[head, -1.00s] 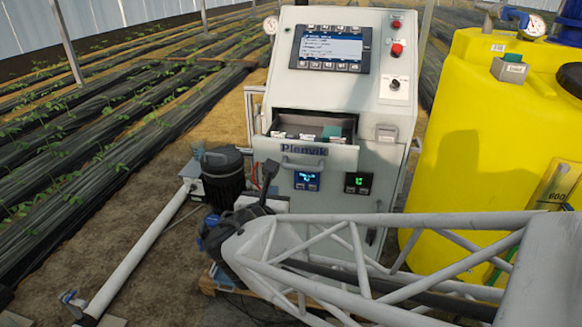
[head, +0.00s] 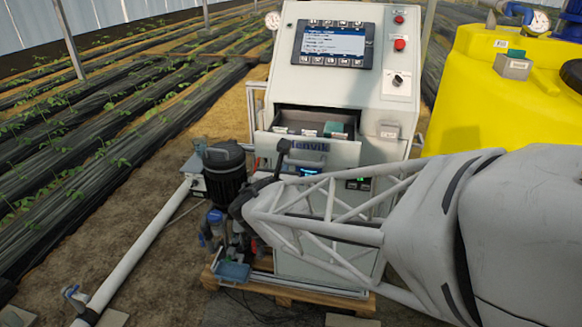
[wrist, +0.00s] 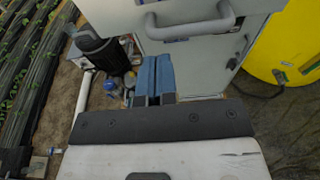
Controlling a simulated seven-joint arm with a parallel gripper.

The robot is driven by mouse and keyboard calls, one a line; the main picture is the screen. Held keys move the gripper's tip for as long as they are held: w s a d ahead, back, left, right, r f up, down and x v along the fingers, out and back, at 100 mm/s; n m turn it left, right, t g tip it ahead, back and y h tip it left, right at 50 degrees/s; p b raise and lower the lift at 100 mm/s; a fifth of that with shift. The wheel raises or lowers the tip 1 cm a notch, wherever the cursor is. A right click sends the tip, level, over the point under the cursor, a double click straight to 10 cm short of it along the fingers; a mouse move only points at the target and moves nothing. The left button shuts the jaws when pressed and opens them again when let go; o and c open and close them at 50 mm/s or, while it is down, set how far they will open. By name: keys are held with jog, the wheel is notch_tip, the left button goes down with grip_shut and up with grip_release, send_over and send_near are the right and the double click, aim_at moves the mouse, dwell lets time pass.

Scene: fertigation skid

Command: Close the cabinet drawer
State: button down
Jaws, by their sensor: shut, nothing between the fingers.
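The cabinet drawer (head: 343,154) sticks out of the front of the grey control cabinet (head: 372,92), open, with several small items inside. Its bar handle (head: 305,163) is on the drawer front, partly hidden behind my gripper and arm; the handle also shows at the top of the wrist view (wrist: 190,29). My gripper (head: 284,146) is in front of the left part of the drawer front. In the wrist view its blue fingers (wrist: 155,60) are shut together and empty, with the tips just below the handle in the picture. I cannot tell whether they touch the drawer.
A black pump motor (head: 224,172) stands left of the cabinet, with a white pipe (head: 140,248) along the ground. A yellow tank (head: 480,100) stands close on the right. The cabinet rests on a wooden pallet (head: 290,291). Plant rows lie further left.

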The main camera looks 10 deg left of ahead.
aim_at(294, 140)
jog(key=shift+x, duration=2.35)
jog(key=shift+w, duration=0.45)
jog(key=r+x, duration=0.1)
jog(key=x, duration=0.5)
jog(key=r+x, duration=0.1)
jog(key=x, duration=0.6)
jog(key=w+r+x, duration=0.1)
jog(key=r+x, duration=0.1)
jog(key=x, duration=0.5)
jog(key=shift+s+d, duration=0.1)
jog(key=shift+w+r, duration=0.15)
jog(key=shift+w, duration=0.55)
jog(key=shift+w+d, duration=0.1)
jog(key=v, duration=1.4)
jog(key=shift+s, duration=0.35)
